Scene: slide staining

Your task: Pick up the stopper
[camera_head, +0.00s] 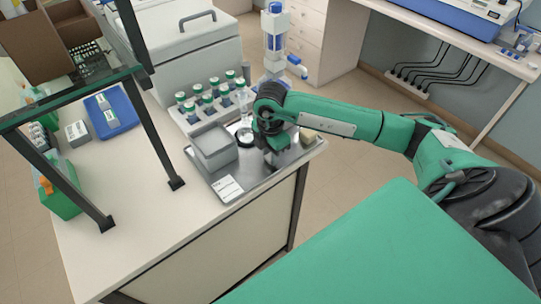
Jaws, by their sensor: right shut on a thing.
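My right arm reaches in from the right, and its gripper (271,158) points down over the right part of the metal tray (255,178). The gripper is shut on the stopper, low over the tray. The stopper is hidden by the gripper and too small to make out, so I cannot tell whether it is clear of the surface. My left gripper is not in view.
A grey box (213,148) and a white label card (228,188) are on the tray. A yellowish block (308,135) is right of the gripper. Several green-capped bottles (212,88) stand behind. A dark-framed shelf (150,120) stands left. The front-left bench top is clear.

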